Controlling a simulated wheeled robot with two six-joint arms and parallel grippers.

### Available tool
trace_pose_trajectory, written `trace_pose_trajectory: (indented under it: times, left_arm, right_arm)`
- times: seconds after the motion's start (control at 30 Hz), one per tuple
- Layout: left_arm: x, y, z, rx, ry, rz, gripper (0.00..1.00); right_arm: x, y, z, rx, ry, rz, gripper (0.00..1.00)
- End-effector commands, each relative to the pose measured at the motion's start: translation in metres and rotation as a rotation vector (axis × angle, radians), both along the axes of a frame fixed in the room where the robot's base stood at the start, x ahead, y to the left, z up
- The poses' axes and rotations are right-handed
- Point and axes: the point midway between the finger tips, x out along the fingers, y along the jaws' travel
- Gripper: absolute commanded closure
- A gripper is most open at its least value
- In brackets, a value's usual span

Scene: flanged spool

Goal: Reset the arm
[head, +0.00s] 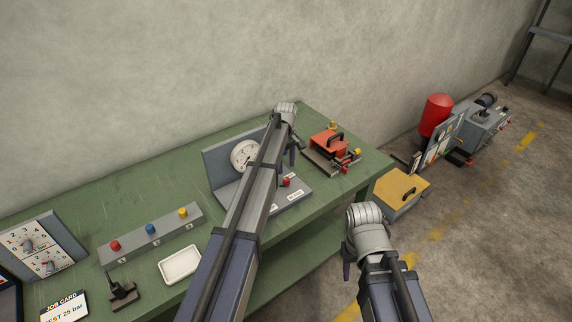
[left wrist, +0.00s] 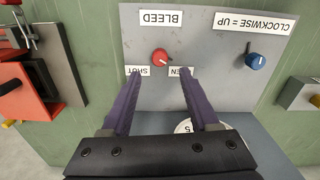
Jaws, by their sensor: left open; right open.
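My left arm reaches from the bottom over the bench, and its gripper (head: 291,156) hangs over the gauge panel (head: 298,196). In the left wrist view this gripper (left wrist: 160,73) is open and empty, its two purple fingers apart. A red knob (left wrist: 160,57) marked BLEED shows between and just beyond the fingertips, with a gap to them; it also shows in the head view (head: 286,182). A blue knob (left wrist: 256,61) is to the right. My right gripper (head: 347,268) is open, off the bench's right front, with no object seen in it; its fingers are partly hidden.
The green bench (head: 120,186) carries a dial gauge (head: 244,155), a button box (head: 151,232), a white tray (head: 181,265) and a red clamp device (head: 329,145). A yellow-topped box (head: 401,189) and a red cylinder (head: 435,114) stand right of the bench. Floor at lower right is clear.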

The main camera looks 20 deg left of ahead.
Motion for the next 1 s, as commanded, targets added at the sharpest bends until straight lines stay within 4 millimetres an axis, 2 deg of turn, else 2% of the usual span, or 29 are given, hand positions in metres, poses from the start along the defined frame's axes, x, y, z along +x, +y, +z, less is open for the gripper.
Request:
trace_pose_trajectory:
  times: [0.27, 0.37, 0.47, 0.57, 0.6, 0.7, 0.8, 0.9, 1.0]
  left_arm:
    - [-0.002, -0.002, 0.000, 0.000, 0.000, -0.006, 0.39]
    - [-0.022, -0.017, 0.000, 0.003, 0.004, -0.064, 0.39]
    - [-0.066, -0.050, 0.000, 0.013, 0.011, -0.213, 0.39]
    - [-0.128, -0.090, 0.000, 0.027, 0.023, -0.433, 0.39]
    - [-0.155, -0.104, 0.000, 0.032, 0.028, -0.527, 0.39]
    - [-0.218, -0.133, 0.000, 0.046, 0.045, -0.759, 0.39]
    - [-0.275, -0.152, 0.000, 0.057, 0.060, -0.970, 0.39]
    - [-0.319, -0.162, 0.001, 0.065, 0.074, -1.143, 0.39]
    - [-0.348, -0.167, 0.001, 0.071, 0.085, -1.264, 0.39]
  right_arm:
    - [0.000, 0.000, 0.000, 0.000, 0.000, 0.000, 0.50]
    - [0.000, 0.000, 0.000, 0.000, 0.000, 0.000, 0.50]
    - [0.000, 0.000, 0.000, 0.000, 0.000, 0.000, 0.50]
    - [0.000, 0.000, 0.000, 0.000, 0.000, 0.000, 0.50]
    - [0.000, 0.000, 0.000, 0.000, 0.000, 0.000, 0.50]
    - [0.000, 0.000, 0.000, 0.000, 0.000, 0.000, 0.50]
    - [0.000, 0.000, 0.000, 0.000, 0.000, 0.000, 0.50]
    - [0.000, 0.000, 0.000, 0.000, 0.000, 0.000, 0.50]
    - [0.000, 0.000, 0.000, 0.000, 0.000, 0.000, 0.50]
